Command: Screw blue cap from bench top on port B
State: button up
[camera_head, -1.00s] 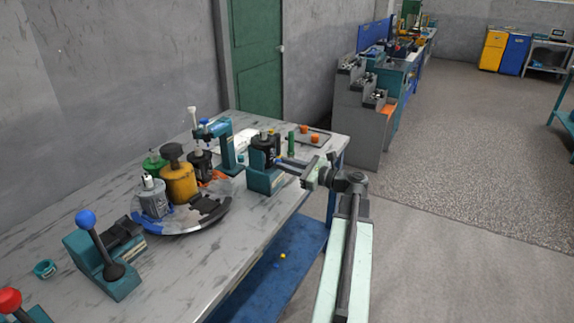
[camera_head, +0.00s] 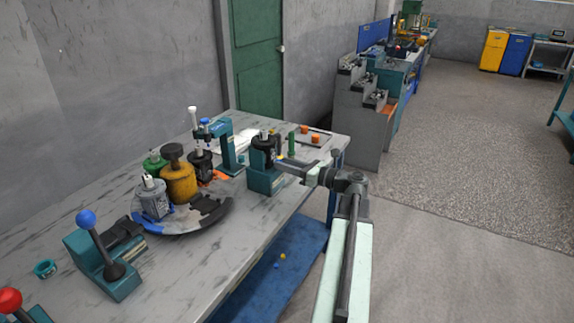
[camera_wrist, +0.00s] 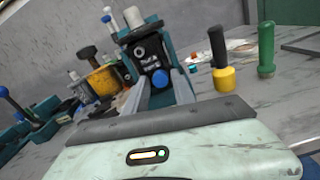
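A black motor (camera_head: 263,155) stands upright in a teal holder (camera_head: 265,181) near the bench's front edge; its labelled face shows in the wrist view (camera_wrist: 150,60). A round blue cap (camera_wrist: 160,80) sits low on that face, at a port. My gripper (camera_head: 290,163) reaches in from the right. In the wrist view my gripper's two grey fingers (camera_wrist: 159,88) lie on either side of the blue cap, pointing at the motor. I cannot tell whether they touch it.
A green-handled tool (camera_head: 291,143) stands close right of the motor; a black-and-yellow tool (camera_wrist: 222,62) shows beside it in the wrist view. A round tray (camera_head: 222,222) with other motors is on the left. A tray with orange parts (camera_head: 327,137) lies behind. The floor at right is clear.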

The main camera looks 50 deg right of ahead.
jog(key=shift+s+d, duration=0.1)
jog(key=shift+s, duration=0.1)
jog(key=n, duration=1)
dwell(0.3)
grip_shut()
